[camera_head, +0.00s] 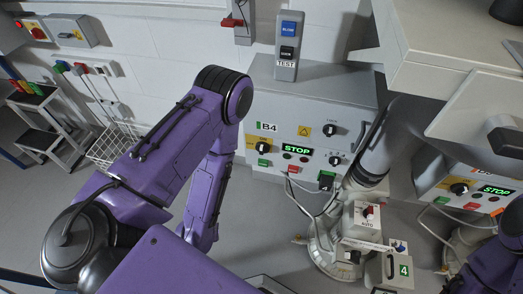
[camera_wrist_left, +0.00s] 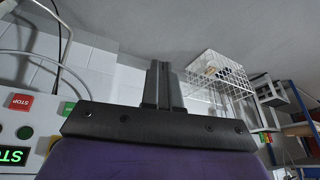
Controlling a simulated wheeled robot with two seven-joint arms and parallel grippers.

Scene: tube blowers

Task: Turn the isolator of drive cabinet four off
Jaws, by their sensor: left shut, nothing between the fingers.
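Drive cabinet B4 (camera_head: 305,105) is a pale box against the wall in the head view. Its panel has a black rotary knob on a yellow plate (camera_head: 264,147), which looks like the isolator; its exact setting is too small to read. A lit green STOP display (camera_head: 297,149) is beside the knob. My left gripper (camera_wrist_left: 163,68) shows in the wrist view, shut and empty, clear of the panel. In the head view it is hidden behind my purple left arm. Part of the cabinet panel, with a red STOP button (camera_wrist_left: 20,101), shows at the wrist view's left edge.
A grey pipe and blower (camera_head: 325,255) stand right of the cabinet, with cables hanging in front. A similar cabinet (camera_head: 455,165) is farther right. A white wire basket (camera_head: 116,144) is on the left, beside a step stool (camera_head: 45,140). Floor is free between.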

